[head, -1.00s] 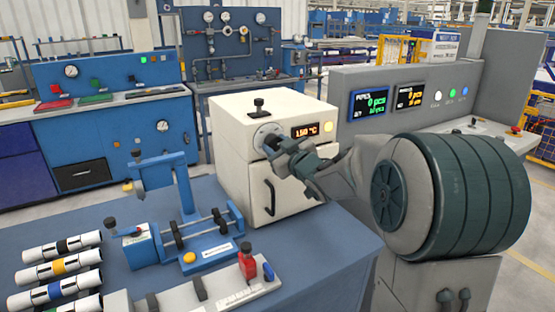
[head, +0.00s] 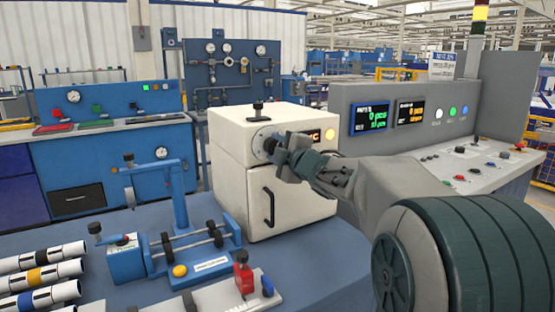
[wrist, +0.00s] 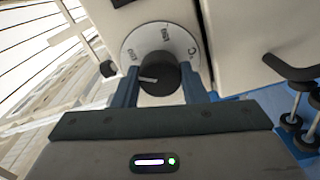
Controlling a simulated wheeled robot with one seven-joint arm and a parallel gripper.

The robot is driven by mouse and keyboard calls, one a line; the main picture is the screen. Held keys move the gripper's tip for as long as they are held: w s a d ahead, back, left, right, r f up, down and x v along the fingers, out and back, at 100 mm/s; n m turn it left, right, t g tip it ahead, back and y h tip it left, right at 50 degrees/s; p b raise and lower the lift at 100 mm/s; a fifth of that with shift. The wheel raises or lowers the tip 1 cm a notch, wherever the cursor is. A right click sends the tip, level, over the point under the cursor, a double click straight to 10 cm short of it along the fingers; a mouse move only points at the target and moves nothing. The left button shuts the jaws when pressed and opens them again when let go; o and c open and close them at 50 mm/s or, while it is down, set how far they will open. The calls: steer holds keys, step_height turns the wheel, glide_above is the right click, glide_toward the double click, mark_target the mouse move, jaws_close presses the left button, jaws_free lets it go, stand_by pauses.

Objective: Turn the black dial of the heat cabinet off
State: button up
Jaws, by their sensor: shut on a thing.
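The heat cabinet (head: 229,180) is a cream box with a dark front handle (head: 268,208), standing on the blue table. Its black dial (wrist: 158,73) sits on a round pale plate (wrist: 130,45) with blurred markings. A pale pointer mark on the dial points left in the wrist view. My gripper (head: 277,147) reaches the dial from the right. In the wrist view, its blue-grey fingers (wrist: 158,88) stand on both sides of the dial, shut on it. In the head view the gripper hides much of the dial and most of the orange display (head: 313,136). An amber lamp (head: 330,134) glows beside the display.
A black knob (head: 258,108) stands on the cabinet's top. A blue fixture with rollers (head: 195,240) and a red clamp (head: 243,275) are at the front left. Banded white pipes (head: 40,278) lie at the far left. A grey control console (head: 440,110) stands behind my arm.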

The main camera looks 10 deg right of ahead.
steer(key=shift+n+b, duration=8.55)
steer(key=shift+n, duration=6.55)
steer(key=o, duration=1)
steer(key=shift+c, duration=0.2)
